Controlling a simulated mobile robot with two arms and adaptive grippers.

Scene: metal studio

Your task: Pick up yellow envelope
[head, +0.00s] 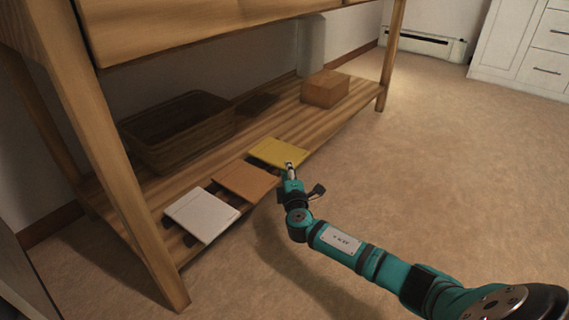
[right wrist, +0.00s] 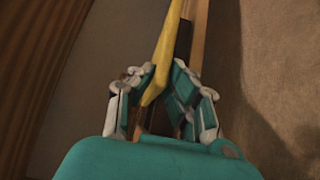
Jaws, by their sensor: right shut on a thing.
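The yellow envelope (head: 277,152) lies flat at the front edge of the low slatted shelf in the head view. My right gripper (head: 289,166) reaches its near right corner. In the right wrist view the yellow envelope (right wrist: 163,52) shows edge-on, running between the two fingers of the right gripper (right wrist: 163,85), which is shut on it. The envelope still appears to lie at shelf level; whether it is lifted clear is not visible. My left gripper is not in view.
An orange-brown envelope (head: 245,180) and a white envelope (head: 202,214) lie to the left on the shelf (head: 315,123). A dark wicker basket (head: 150,149) and a brown box (head: 325,89) stand on it too. A wooden leg (head: 125,190) rises at left. The floor at right is clear.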

